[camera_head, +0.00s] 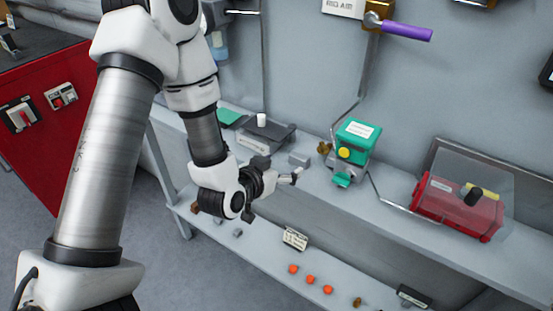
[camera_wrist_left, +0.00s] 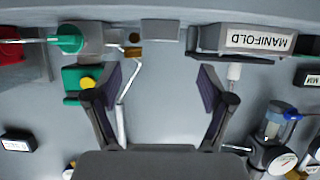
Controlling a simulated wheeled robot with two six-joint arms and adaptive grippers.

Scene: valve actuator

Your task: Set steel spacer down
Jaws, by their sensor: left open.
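A plain grey block (camera_head: 300,159), which looks like the steel spacer, rests on the upper shelf between the dark manifold plate and the green valve actuator (camera_head: 357,134). It also shows in the left wrist view as a grey block (camera_wrist_left: 160,29) at the top middle, beyond the fingertips. My left gripper (camera_head: 284,180) is just in front of this block in the head view. In the left wrist view its two fingers (camera_wrist_left: 165,82) are spread apart with nothing between them. The block is apart from both fingers. My right gripper is in neither view.
The manifold plate (camera_head: 270,131), with a white cylinder, stands left of the block. A red box (camera_head: 455,207) under a clear cover is at the right. The lower shelf (camera_head: 262,248) carries several orange parts and a label card (camera_head: 295,239). A purple-handled lever (camera_head: 405,30) is on the wall.

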